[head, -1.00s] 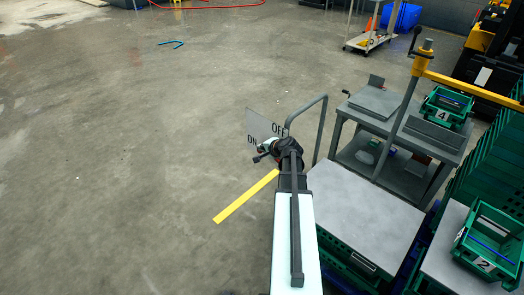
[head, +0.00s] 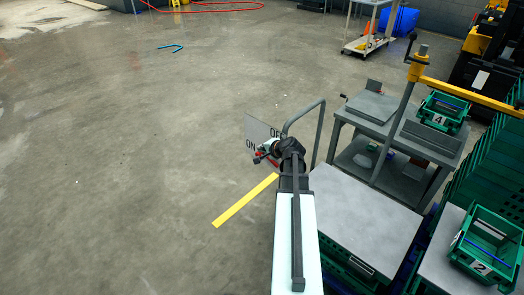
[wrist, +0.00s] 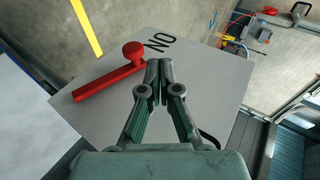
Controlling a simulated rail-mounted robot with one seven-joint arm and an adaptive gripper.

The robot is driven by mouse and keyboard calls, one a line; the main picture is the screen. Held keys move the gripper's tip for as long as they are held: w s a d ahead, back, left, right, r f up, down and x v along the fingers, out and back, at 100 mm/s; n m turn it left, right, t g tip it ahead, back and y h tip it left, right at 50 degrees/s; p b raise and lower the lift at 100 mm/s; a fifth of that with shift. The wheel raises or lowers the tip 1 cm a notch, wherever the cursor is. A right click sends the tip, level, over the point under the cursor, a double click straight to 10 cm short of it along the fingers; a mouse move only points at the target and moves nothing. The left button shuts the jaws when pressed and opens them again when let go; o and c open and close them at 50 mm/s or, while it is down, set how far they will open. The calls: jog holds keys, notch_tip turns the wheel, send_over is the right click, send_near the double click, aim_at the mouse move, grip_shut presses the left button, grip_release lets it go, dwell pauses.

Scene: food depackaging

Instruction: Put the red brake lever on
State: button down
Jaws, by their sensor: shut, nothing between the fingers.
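The red brake lever (wrist: 110,82) lies across a grey plate (wrist: 190,95) in the wrist view. Its round knob end points toward the "ON" lettering (wrist: 164,42). My gripper (wrist: 158,66) is shut and empty, to the right of the lever and apart from its bar in the picture. In the head view the plate (head: 256,131) shows "ON" and "OFF" beyond the end of my arm. There my gripper (head: 262,156) is small, with a bit of red next to it, and the lever is mostly hidden.
A grey handrail (head: 314,125) rises just right of the plate. A grey table (head: 365,215) and green crates (head: 487,245) stand to the right. A post with a yellow arm (head: 465,90) stands behind. The floor at left is open, with a yellow stripe (head: 245,201).

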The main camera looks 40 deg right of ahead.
jog(key=s+a+r+b, duration=0.1)
jog(key=s+r, duration=0.3)
jog(key=r, duration=0.4)
jog(key=shift+s+a+r+b, duration=0.2)
jog(key=shift+s+b, duration=0.1)
jog(key=shift+b, duration=0.15)
jog(key=shift+f, duration=0.1)
jog(key=s+a+f+n+g+y, duration=0.1)
jog(key=s+a+f+n+g, duration=0.2)
jog(key=a+f, duration=0.55)
jog(key=s+a+f+n+g+y, duration=0.1)
jog(key=s+a+f+n+g, duration=0.4)
jog(key=f, duration=0.6)
jog(key=s+a+f+n+g+y, duration=0.1)
jog(key=a+f+n+y, duration=0.1)
jog(key=a+f, duration=0.75)
jog(key=s+a+f+n+g+h, duration=0.1)
jog(key=s+a+f+n+g, duration=0.3)
jog(key=s+a+f, duration=0.4)
jog(key=s+a+f+n+g+h, duration=0.1)
jog(key=s+a+f+n+g, duration=0.3)
jog(key=s+a+f, duration=0.4)
jog(key=s+a, duration=0.5)
jog(key=s, duration=0.4)
jog(key=shift+f+g, duration=0.2)
jog(key=shift+g, duration=0.2)
